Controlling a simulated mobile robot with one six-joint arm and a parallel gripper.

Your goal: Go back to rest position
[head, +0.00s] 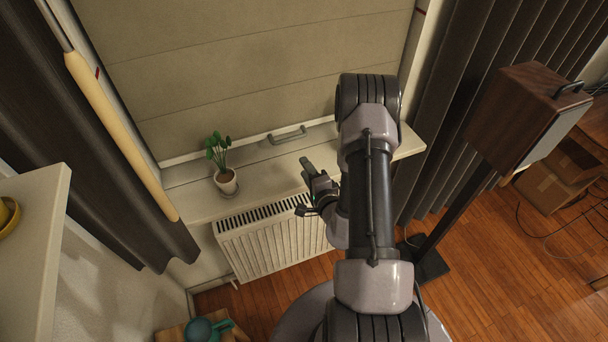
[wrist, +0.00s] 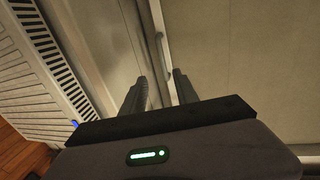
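My gripper (head: 303,186) is at the window sill (head: 262,180) in the head view, above the radiator and to the right of the potted plant. In the wrist view my gripper (wrist: 162,75) shows two dark fingers standing apart with nothing between them. The closed blind (wrist: 240,50) and the sill show beyond the fingers. My arm reaches out from the bottom of the head view and hides part of the sill's right side.
A potted plant (head: 227,181) stands on the sill. A blind handle (head: 288,134) is behind the sill, and a white radiator (head: 270,242) is below. A speaker (head: 525,112) on a stand is at right. A teal object (head: 200,330) sits low. Wooden floor (head: 480,270) shows at right.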

